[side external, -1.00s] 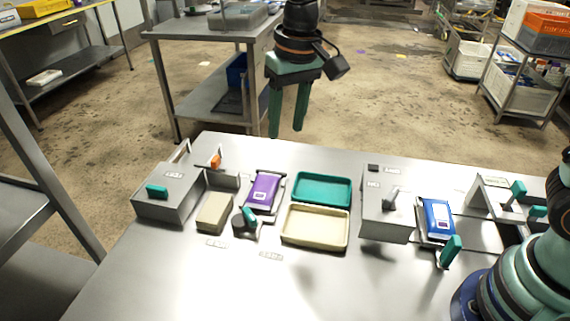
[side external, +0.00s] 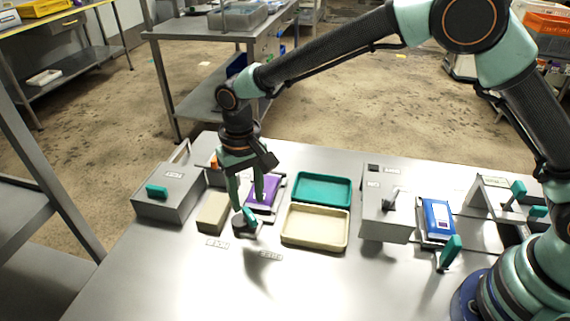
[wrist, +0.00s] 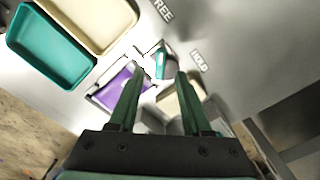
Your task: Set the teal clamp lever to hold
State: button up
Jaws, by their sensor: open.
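The teal clamp lever (side external: 250,217) stands on a small grey pivot at the near side of the purple pouch (side external: 265,190). It also shows in the wrist view (wrist: 160,66), just beyond and between my fingertips. My gripper (side external: 248,202) points down above the lever, its fingers apart on either side; contact cannot be told. It also shows in the wrist view (wrist: 159,77), open and empty. The HOLD label (wrist: 200,61) lies right of the lever in the wrist view, and the FREE label (wrist: 162,10) lies at the top. The lever's exact setting is unclear.
A beige block (side external: 213,212) sits left of the lever. A teal tray (side external: 322,188) and a cream tray (side external: 315,227) lie to its right. A grey box (side external: 168,195) with another teal handle stands further left. The front table area is clear.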

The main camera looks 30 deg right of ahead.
aim_at(250, 213)
jog(key=shift+f, duration=1.95)
grip_shut()
